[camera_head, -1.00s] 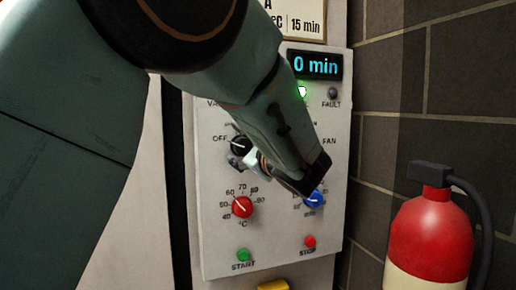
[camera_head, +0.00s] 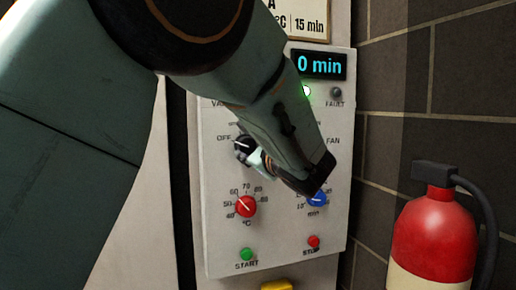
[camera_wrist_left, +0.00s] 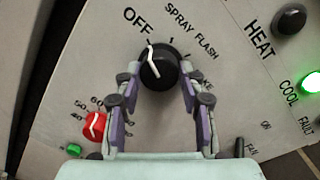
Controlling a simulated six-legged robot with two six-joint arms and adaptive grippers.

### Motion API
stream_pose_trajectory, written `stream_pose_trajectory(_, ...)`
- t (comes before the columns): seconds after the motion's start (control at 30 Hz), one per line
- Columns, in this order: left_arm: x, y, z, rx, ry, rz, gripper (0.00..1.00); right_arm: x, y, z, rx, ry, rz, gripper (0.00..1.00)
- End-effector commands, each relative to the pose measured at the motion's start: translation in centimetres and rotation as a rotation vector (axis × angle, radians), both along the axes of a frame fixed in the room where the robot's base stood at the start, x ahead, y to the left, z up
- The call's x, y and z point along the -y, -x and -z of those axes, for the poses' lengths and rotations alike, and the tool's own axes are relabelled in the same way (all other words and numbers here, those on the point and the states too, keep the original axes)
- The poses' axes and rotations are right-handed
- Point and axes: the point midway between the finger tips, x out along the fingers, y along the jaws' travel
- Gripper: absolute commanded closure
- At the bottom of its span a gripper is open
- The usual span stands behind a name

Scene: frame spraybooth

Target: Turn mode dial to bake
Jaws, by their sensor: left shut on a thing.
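The black mode dial (camera_wrist_left: 158,72) is on the panel. Its white pointer points up at the tick by OFF, and the labels SPRAY, FLASH and a partly hidden BAKE run around to its right. My left gripper (camera_wrist_left: 160,76) is shut on the dial, with one finger on each side. In the head view the dial (camera_head: 243,146) shows at the left of the panel. My left gripper (camera_head: 256,160) reaches it from the lower right, and its wrist covers the dial's right side and labels. My right gripper is in neither view.
The control panel (camera_head: 222,240) also holds a red temperature dial (camera_head: 245,206), a blue minutes dial (camera_head: 317,199), a green START button (camera_head: 246,254), a red stop button (camera_head: 313,241) and a lit green lamp (camera_head: 306,91). A red extinguisher (camera_head: 435,235) stands at the right.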

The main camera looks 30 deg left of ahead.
Motion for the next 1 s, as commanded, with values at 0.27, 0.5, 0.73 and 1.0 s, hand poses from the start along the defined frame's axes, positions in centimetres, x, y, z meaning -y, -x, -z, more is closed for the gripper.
stream_pose_trajectory(0.27, 0.0, 0.0, 0.0, -0.087, -0.074, 0.0, 0.91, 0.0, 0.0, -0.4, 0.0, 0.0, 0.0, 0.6)
stream_pose_trajectory(0.5, 0.0, 0.0, 0.1, -0.244, -0.207, 0.0, 0.91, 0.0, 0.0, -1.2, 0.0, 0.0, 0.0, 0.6)
stream_pose_trajectory(0.73, -0.1, 0.0, 0.1, -0.411, -0.349, 0.0, 0.91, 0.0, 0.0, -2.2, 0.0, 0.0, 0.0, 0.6)
stream_pose_trajectory(1.0, -0.1, 0.1, 0.1, -0.607, -0.516, 0.001, 0.91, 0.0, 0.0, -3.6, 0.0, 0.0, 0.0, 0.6)
